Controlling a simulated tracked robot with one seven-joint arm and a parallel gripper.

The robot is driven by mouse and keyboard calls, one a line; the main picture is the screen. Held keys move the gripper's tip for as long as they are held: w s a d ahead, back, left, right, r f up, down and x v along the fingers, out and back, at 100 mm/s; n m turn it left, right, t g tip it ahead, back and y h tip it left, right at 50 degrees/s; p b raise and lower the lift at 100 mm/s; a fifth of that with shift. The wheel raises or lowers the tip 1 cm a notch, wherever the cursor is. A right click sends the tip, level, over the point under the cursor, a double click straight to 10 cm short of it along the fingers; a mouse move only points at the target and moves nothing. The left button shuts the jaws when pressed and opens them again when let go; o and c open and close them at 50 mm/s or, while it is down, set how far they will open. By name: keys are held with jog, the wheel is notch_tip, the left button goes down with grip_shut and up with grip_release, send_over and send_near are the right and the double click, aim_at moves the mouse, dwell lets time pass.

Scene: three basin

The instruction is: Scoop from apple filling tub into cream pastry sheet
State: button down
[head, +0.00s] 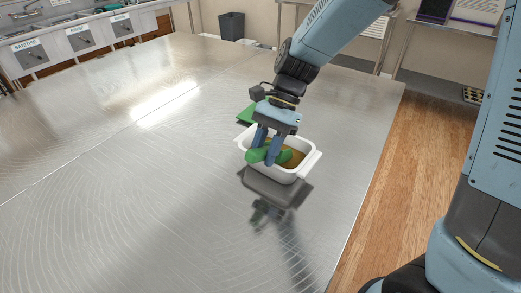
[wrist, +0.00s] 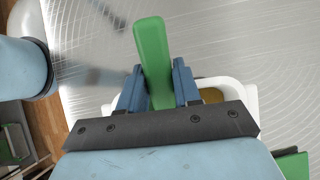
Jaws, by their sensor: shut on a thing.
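My gripper (head: 262,154) is shut on a green scoop (head: 256,156), with its fingers on both sides of the handle. In the wrist view the green handle (wrist: 152,45) stands out between the blue fingertips (wrist: 158,72). The white tub (head: 284,174) stands on the steel table below my gripper and holds brown-yellow apple filling (head: 295,160). The scoop is over or in the tub; I cannot tell how deep its head sits. The tub's rim (wrist: 245,88) shows partly behind my gripper in the wrist view. I see no cream pastry sheet.
A flat green thing (head: 246,114) lies behind the tub, partly hidden by my gripper; a green corner (wrist: 292,165) shows in the wrist view. The steel table (head: 120,190) is clear to the left and in front. Its right edge borders the wooden floor (head: 405,150).

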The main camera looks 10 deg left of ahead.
jog(key=shift+w+d, duration=0.3)
jog(key=shift+w, duration=0.4)
jog(key=shift+w+d, duration=0.35)
jog(key=shift+w, duration=0.35)
jog(key=shift+w+d, duration=0.3)
jog(key=shift+w, duration=0.4)
jog(key=s+t+h, duration=0.1)
jog(key=t, duration=0.2)
jog(key=shift+s+a+t+h, duration=0.4)
jog(key=shift+s+a+r+t+h, duration=0.25)
jog(key=shift+s+r+t+h, duration=0.15)
jog(key=shift+r+t, duration=0.35)
jog(key=shift+s+a+r+t+h, duration=0.25)
jog(key=shift+s+r+t, duration=0.25)
jog(key=shift+r+t, duration=0.25)
